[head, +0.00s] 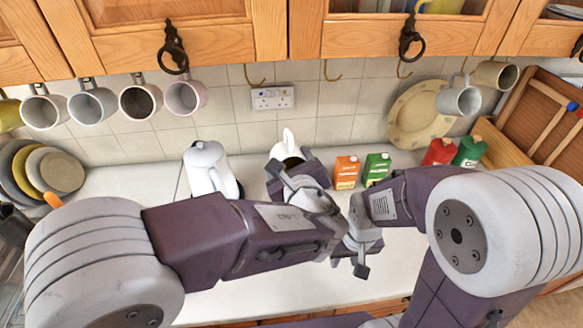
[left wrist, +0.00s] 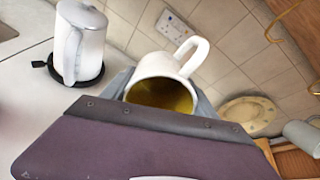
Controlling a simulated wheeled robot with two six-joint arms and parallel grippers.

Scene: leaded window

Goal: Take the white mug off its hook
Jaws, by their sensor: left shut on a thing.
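The white mug (head: 288,148) is held by my left gripper (head: 298,178) above the back of the counter, clear of any hook. In the left wrist view, the white mug (left wrist: 165,82) shows its yellowish inside and its handle pointing up and right, with the gripper's jaws around its body. Empty brass hooks hang under the cupboard, one in the middle (head: 331,72) and one to its left (head: 255,76). My right gripper (head: 352,262) hangs over the counter to the right of the left one; its finger gap is not clear.
Several mugs (head: 140,100) hang at left, and a grey mug (head: 458,98) hangs at right. A white kettle (head: 205,165) stands left of my left gripper. Orange (head: 346,172) and green (head: 377,168) cartons stand to its right. A large plate (head: 418,112) leans on the tiles.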

